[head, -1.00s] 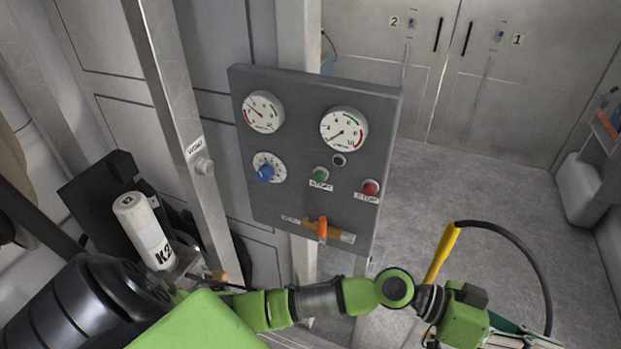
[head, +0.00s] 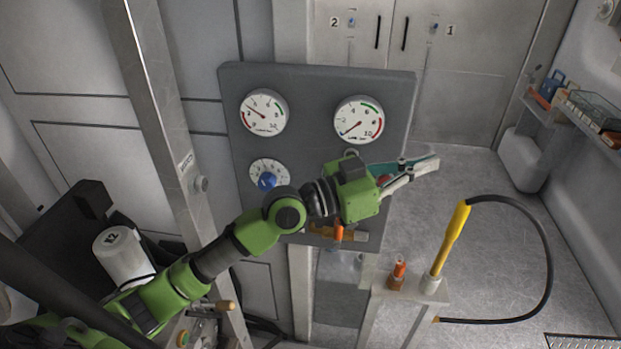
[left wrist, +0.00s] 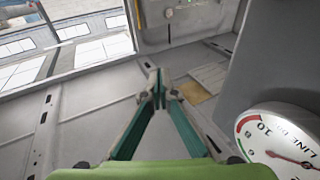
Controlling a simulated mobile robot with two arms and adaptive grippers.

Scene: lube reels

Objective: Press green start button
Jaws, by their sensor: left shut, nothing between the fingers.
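The grey control panel (head: 320,85) stands upright in the middle of the head view. The green start button, seen earlier, is hidden behind my left wrist. A bit of the red stop button (head: 384,180) shows beside my gripper. My left gripper (head: 436,164) is in front of the panel's lower right, pointing right, its tips beyond the panel's right edge. Its fingers are shut and empty, also in the left wrist view (left wrist: 158,80), where a gauge (left wrist: 285,145) shows at lower right and no green button is visible. My right gripper is not in view.
The panel carries two gauges (head: 264,113) (head: 359,119), a blue knob (head: 267,180) and an orange-handled valve (head: 339,232). A metal post (head: 160,120) stands to the left. A yellow-handled hose (head: 452,238) and an orange-topped fitting (head: 398,272) are at lower right.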

